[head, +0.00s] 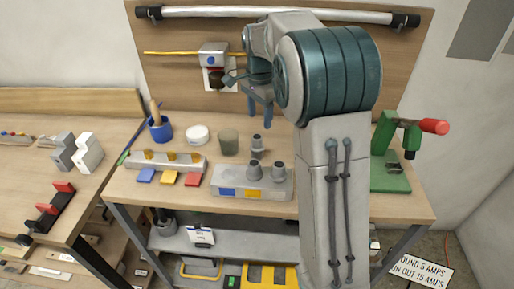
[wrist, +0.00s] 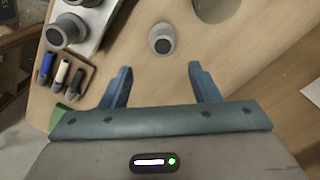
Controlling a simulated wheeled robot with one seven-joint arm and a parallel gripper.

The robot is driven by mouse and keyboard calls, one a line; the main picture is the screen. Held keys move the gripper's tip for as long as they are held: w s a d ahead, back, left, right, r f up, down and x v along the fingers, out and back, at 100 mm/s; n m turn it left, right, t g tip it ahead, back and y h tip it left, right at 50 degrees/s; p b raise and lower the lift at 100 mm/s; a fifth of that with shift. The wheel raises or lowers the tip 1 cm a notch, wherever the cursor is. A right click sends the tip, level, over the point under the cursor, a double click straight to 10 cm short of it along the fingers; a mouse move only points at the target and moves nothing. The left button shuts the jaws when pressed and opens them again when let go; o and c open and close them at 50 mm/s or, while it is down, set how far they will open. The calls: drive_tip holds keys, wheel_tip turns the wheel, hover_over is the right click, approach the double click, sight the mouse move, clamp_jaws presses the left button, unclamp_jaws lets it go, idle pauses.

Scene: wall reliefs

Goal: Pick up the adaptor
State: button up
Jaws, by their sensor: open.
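A grey stepped conical adaptor (head: 257,147) stands upright on the wooden bench, behind a grey block. It also shows in the wrist view (wrist: 162,40), alone on the wood, beyond and roughly centred between my fingertips. Two similar grey pieces (head: 254,172) (head: 278,172) stand on the grey block (head: 228,190). In the wrist view, part of that block (wrist: 96,28) shows at the upper left. My gripper (head: 260,110) has blue fingers, hangs above the bench and is partly hidden by my arm. In the wrist view my gripper (wrist: 160,70) is open and empty, apart from the adaptor.
A grey-green cup (head: 228,142), white round container (head: 197,135) and blue pot (head: 159,131) stand left of the adaptor. A green tool with a red handle (head: 390,165) is at right. A backboard (head: 190,35) rises behind. Bare wood surrounds the adaptor's right side in the wrist view.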

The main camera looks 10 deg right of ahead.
sight(257, 137)
wheel_tip(257, 137, down, 3)
drive_tip(key=shift+f, duration=0.2)
drive_tip(key=shift+a+f+p, duration=0.2)
drive_tip(key=shift+f+p, duration=0.05)
drive_tip(key=shift+f, duration=1.1)
drive_tip(key=shift+a+f+p, duration=0.15)
drive_tip(key=shift+f+p, duration=0.05)
drive_tip(key=shift+f, duration=1.1)
drive_tip(key=c, duration=1.1)
